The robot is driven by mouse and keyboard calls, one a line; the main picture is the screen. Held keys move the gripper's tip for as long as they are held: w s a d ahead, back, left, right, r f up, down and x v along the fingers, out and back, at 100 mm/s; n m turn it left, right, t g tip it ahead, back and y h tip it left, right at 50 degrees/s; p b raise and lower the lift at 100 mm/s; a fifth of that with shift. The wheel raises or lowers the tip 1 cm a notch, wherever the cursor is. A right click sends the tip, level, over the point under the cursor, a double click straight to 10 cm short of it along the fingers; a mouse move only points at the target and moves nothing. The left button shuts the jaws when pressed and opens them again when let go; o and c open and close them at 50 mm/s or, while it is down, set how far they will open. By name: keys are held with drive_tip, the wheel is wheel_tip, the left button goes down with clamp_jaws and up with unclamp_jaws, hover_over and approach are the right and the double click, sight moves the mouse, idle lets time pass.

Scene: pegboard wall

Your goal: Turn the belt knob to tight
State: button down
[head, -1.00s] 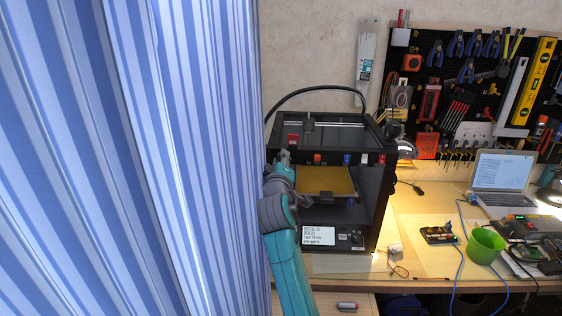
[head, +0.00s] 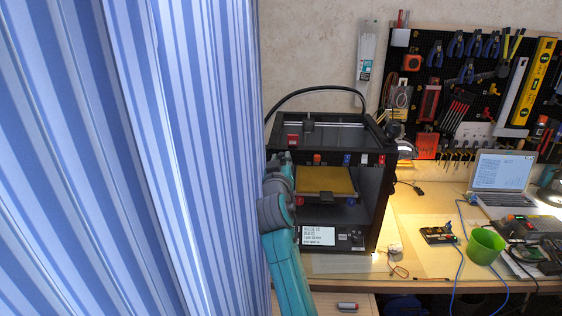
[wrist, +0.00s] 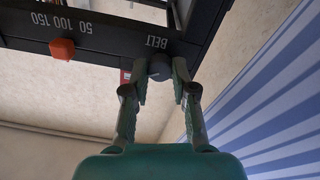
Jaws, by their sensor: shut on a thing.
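The belt knob (wrist: 160,68) is a small dark round knob on the black printer frame, beside the upside-down label BELT (wrist: 157,42) in the wrist view. My gripper (wrist: 164,72) is shut on it, one finger on each side. The knob's pointer and the tight mark cannot be made out. In the head view, my gripper (head: 282,160) is at the front left upper edge of the black 3D printer (head: 372,205); the arm hides the knob there.
A red-orange knob (wrist: 62,49) sits beside the 50 100 150 scale. A blue striped curtain (head: 130,160) hangs close along my arm's left. The bench holds a green cup (head: 485,246) and a laptop (head: 500,172). A yellow print bed (head: 325,181) is inside the printer.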

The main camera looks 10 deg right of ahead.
drive_tip(key=shift+f, duration=0.15)
idle(0.3)
drive_tip(key=c, duration=0.9)
unclamp_jaws()
drive_tip(key=v, duration=1.2)
